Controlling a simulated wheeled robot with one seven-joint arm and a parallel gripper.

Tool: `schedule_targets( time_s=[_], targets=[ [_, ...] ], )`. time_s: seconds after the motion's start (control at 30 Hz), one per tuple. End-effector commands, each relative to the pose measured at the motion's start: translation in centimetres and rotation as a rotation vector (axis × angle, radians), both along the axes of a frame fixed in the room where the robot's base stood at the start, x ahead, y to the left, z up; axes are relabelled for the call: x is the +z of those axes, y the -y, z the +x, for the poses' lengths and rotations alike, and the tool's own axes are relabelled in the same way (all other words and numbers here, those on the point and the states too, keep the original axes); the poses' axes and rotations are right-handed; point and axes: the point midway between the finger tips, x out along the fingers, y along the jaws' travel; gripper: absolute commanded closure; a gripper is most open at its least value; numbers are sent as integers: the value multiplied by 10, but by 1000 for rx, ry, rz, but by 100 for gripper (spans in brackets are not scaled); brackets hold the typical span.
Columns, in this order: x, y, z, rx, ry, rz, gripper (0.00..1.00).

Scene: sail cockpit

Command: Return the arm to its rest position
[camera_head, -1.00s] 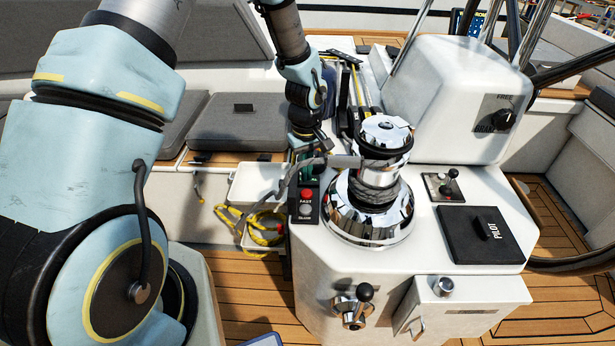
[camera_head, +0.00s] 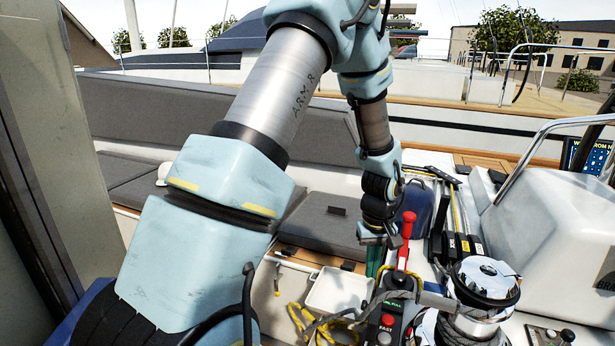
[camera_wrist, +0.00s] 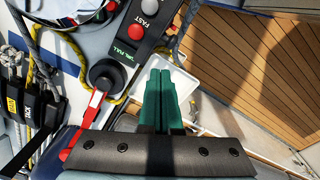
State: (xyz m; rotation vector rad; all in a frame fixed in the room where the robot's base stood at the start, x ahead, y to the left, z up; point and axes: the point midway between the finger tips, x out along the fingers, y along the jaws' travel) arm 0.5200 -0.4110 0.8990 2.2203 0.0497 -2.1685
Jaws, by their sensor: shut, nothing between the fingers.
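My arm reaches from the lower left across the head view and bends down over the cockpit. My gripper (camera_head: 373,268) points down beside a red-handled lever (camera_head: 407,232), above and behind the control panel with its red and grey buttons (camera_head: 387,320). In the wrist view the green fingers of my gripper (camera_wrist: 158,80) lie together with nothing between them. The red lever (camera_wrist: 90,115) is left of them there, and the button panel (camera_wrist: 140,28) is above them. I cannot tell the exact gap between gripper and lever.
A chrome winch (camera_head: 484,282) with grey rope stands right of the panel. A white open bin (camera_head: 338,290) and yellow rope (camera_head: 325,325) are below left of the gripper. Grey seat cushions (camera_head: 325,225) lie behind. Black clutches (camera_wrist: 30,105) are at left in the wrist view.

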Motion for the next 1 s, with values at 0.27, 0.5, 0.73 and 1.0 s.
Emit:
schedule_targets(
  time_s=[0.27,0.5,0.73,1.0],
  targets=[
    [94,-151,-3,-68,67,-2,100],
    [130,-229,-45,-124,104,-2,100],
    [138,-247,-61,-147,116,-2,100],
    [137,-247,-60,-149,115,-2,100]
  ],
)
